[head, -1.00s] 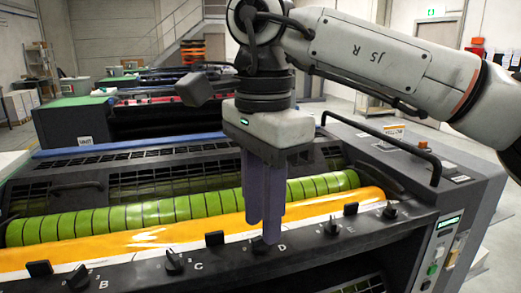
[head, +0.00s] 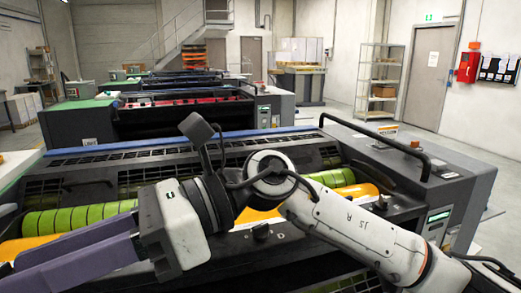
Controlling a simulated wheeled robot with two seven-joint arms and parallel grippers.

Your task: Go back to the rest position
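My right arm comes in from the lower right and bends over the front of the ink unit (head: 440,180). My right gripper (head: 12,272) is turned sideways at the lower left, with its long purple fingers pointing left. No object shows in it. The fingers overlap from this angle and one runs to the picture's edge, so I cannot tell whether they are open or shut. The knob by letter D (head: 261,231) shows just behind my arm. Much of the front knob bar is hidden by my arm and gripper. My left gripper is not in view.
The green roller (head: 70,218) and yellow-orange roller (head: 35,245) lie behind my gripper. A black handle rail (head: 375,137) stands up at the unit's right side. More press units (head: 180,112) stand behind. Open floor (head: 330,118) lies beyond, near a metal shelf (head: 380,80).

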